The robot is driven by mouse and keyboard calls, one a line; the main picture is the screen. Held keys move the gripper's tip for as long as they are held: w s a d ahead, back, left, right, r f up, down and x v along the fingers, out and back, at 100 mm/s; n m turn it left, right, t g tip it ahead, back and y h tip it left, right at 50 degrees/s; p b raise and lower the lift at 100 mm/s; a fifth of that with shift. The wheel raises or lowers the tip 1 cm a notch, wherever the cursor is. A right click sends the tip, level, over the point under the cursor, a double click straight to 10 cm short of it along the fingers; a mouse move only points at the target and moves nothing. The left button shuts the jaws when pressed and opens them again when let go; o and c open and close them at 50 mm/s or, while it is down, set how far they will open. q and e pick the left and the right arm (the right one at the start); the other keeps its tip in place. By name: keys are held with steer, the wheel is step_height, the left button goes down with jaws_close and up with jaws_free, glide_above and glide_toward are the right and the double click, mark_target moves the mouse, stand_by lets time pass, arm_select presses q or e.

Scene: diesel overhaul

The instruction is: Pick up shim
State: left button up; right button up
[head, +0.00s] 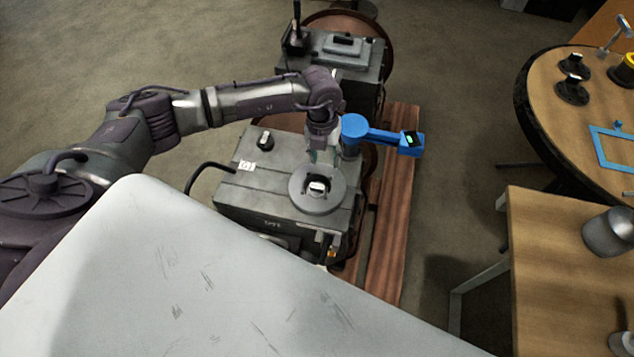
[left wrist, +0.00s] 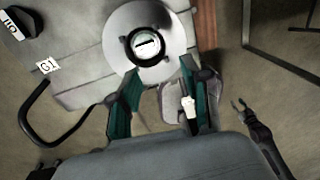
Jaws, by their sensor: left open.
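I cannot tell for sure which part is the shim. A small white-topped piece (head: 317,187) sits inside a dark ring at the middle of a round grey disc (head: 301,199) on the engine block. In the left wrist view the same piece (left wrist: 146,44) shows inside its dark ring, on the disc (left wrist: 177,38). My left gripper (head: 322,157) points down just behind the piece, over the disc's far side. Its teal fingers (left wrist: 157,98) are apart, with nothing seen held between them.
A blue arm-like fixture with a green display (head: 372,136) stands close right of my left gripper. A second grey unit (head: 345,62) is behind. A round table (head: 548,88) and a wooden bench (head: 545,270) are at right. A black hose (head: 205,167) curves at the block's left.

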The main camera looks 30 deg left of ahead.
arm_select(q)
steer(key=a, duration=0.2)
steer(key=b, duration=0.7)
glide_above(317, 186)
steer(key=w, duration=0.1)
steer(key=shift+y, duration=0.4)
step_height(317, 186, down, 9)
steer(key=shift+a+r, duration=0.1)
steer(key=shift+r, duration=0.1)
steer(key=f+b, duration=0.2)
steer(key=f, duration=0.1)
steer(key=s+f+b, duration=0.1)
steer(key=f, duration=0.1)
steer(key=shift+r, duration=0.1)
steer(key=c, duration=0.8)
